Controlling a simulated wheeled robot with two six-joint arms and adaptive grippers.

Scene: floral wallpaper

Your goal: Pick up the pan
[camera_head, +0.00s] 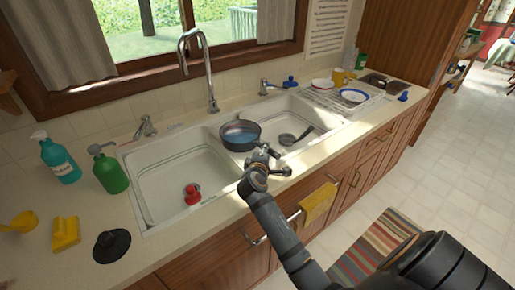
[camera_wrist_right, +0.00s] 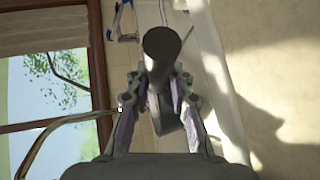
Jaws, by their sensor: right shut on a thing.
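The dark grey pan (camera_head: 240,134) with a bluish inside is above the divider between the two sink basins in the head view. My right gripper (camera_head: 266,157) is at its near right side, shut on its handle. In the right wrist view the dark round end of the handle (camera_wrist_right: 161,43) shows between the fingers of the right gripper (camera_wrist_right: 163,88). The handle's join to the pan is hard to make out. My left gripper is not in view.
The white double sink (camera_head: 163,200) holds a red item (camera_head: 192,194) in the left basin and a dark ladle-like utensil (camera_head: 288,139) in the right. The tall faucet (camera_head: 208,75) stands behind the pan. Bottles (camera_head: 110,174) stand left; a dish rack (camera_head: 340,100) is right.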

